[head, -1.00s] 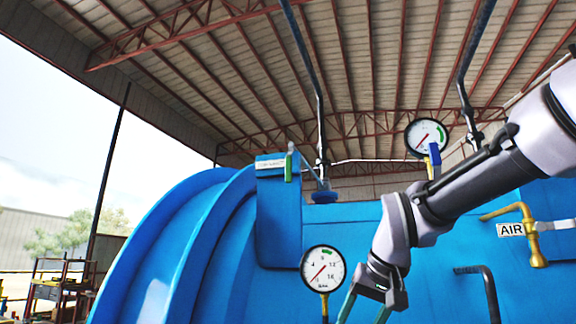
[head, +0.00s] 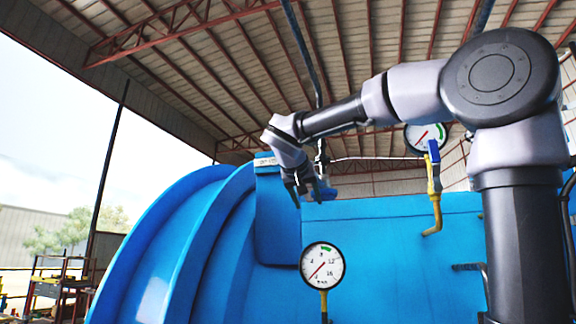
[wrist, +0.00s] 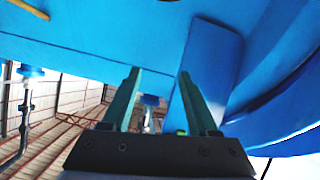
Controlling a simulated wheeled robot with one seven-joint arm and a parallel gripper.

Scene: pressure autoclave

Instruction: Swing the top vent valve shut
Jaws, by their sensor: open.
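My gripper (head: 308,202) is open at the top of the blue vessel, beside the blue box-like block. It also shows in the wrist view (wrist: 160,74), with its two green fingers apart and nothing clearly between them. A vertical pipe with a blue flange (wrist: 150,100) stands at the vessel top; in the wrist view it appears between the fingers, farther off. A small green piece (wrist: 182,132), perhaps part of the vent valve's lever, shows near the right finger's base. In the head view my gripper and wrist hide the valve area, so the lever's position cannot be told.
A pressure gauge (head: 322,266) stands in front of the vessel (head: 380,232). A second gauge (head: 418,138) and a blue-handled valve (head: 433,152) on a yellow pipe are to the right, below my arm. The vertical pipe (head: 303,50) rises behind my gripper.

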